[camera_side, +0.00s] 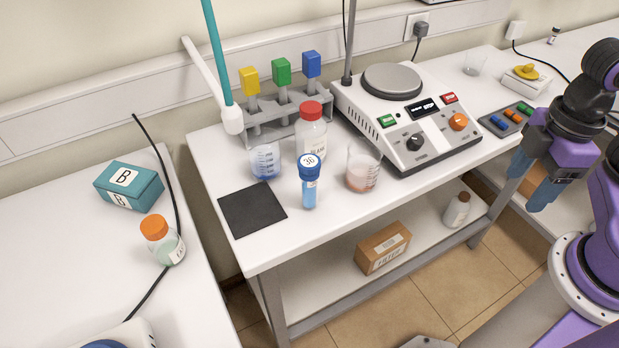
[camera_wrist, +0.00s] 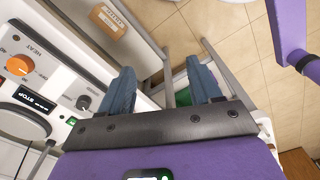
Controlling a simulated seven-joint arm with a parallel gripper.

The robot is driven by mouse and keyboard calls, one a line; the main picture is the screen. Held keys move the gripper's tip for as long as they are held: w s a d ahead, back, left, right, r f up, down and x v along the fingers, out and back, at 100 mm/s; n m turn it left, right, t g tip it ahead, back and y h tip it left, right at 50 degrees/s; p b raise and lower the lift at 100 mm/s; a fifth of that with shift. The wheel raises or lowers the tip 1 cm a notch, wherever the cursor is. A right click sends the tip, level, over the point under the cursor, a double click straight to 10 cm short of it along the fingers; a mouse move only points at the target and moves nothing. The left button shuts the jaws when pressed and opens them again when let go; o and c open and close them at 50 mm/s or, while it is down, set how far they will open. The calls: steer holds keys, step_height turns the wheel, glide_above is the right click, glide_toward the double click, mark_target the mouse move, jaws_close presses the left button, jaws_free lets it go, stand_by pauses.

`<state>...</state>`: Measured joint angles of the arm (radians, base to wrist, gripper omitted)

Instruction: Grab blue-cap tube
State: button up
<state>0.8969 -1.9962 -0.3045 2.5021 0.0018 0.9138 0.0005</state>
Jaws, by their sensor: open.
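The blue-cap tube (camera_side: 309,184) stands upright near the front edge of the white table in the side view. Its round blue cap carries a white label and its body is light blue. My gripper (camera_side: 524,190) is open and empty at the right of the side view, beyond the hotplate and far from the tube. In the wrist view my gripper (camera_wrist: 160,70) shows two spread blue fingers with nothing between them. The tube is not visible in the wrist view.
A red-capped bottle (camera_side: 312,135), a small beaker (camera_side: 265,162) and a larger beaker (camera_side: 362,168) stand close around the tube. A grey rack (camera_side: 262,128) with yellow, green and blue tops is behind. The hotplate (camera_side: 410,135) lies between tube and gripper. A black mat (camera_side: 252,209) is left.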

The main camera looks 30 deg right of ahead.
steer(key=a+f+m+y, duration=0.1)
steer(key=a+f+y, duration=0.25)
steer(key=a, duration=0.65)
steer(key=m+t+y, duration=0.3)
steer(key=m+t, duration=0.2)
steer(key=t, duration=0.6)
glide_toward(309, 185)
steer(key=x, duration=0.4)
steer(key=d+x, duration=0.1)
steer(key=x, duration=0.8)
steer(key=shift+w+d+f, duration=0.15)
steer(key=shift+w+f, duration=0.05)
steer(key=shift+w, duration=0.15)
steer(key=c, duration=1.1)
